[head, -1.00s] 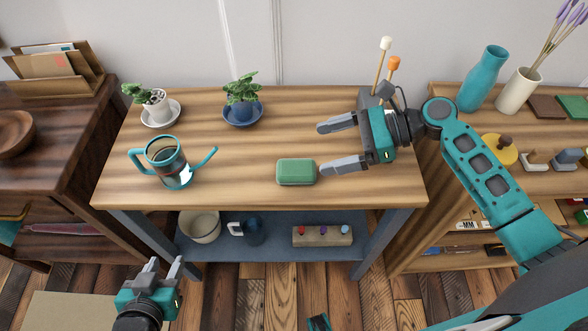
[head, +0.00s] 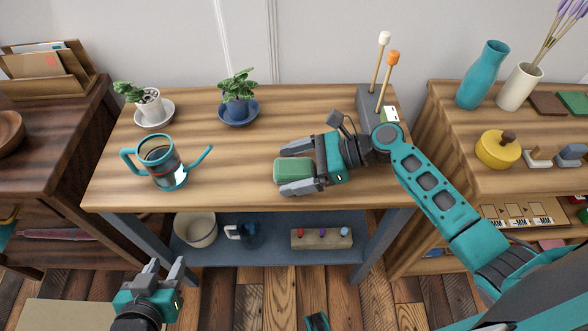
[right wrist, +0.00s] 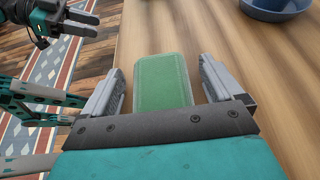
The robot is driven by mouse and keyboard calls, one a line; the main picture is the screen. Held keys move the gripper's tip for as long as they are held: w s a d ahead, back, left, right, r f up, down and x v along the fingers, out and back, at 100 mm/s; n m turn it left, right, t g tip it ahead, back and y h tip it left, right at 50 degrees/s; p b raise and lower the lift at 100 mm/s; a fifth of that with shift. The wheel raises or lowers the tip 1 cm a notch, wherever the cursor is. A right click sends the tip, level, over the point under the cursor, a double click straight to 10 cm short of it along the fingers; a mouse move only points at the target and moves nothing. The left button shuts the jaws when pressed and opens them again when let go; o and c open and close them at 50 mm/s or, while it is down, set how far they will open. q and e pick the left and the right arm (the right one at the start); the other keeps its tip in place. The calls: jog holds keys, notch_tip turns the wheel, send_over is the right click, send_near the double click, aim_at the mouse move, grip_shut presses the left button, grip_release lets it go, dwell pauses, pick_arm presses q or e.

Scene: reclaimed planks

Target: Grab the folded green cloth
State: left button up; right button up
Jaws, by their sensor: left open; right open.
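The folded green cloth (head: 293,170) lies on the wooden table near its front edge. It also shows in the right wrist view (right wrist: 163,82), between the fingers. My right gripper (head: 285,170) is open around the cloth, one finger on each side. In the right wrist view, my right gripper (right wrist: 162,85) has a visible gap between each finger and the cloth. My left gripper (head: 164,265) is open and empty, low in front of the table at the left.
A teal watering can (head: 163,163) stands on the table's left half. Two potted plants, one on a white saucer (head: 154,118) and one on a blue saucer (head: 238,115), stand behind. A grey holder (head: 372,102) with two sticks is at the back right.

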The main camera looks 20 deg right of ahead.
jog(key=shift+c, duration=0.2)
jog(key=c, duration=1)
jog(key=shift+r, duration=0.1)
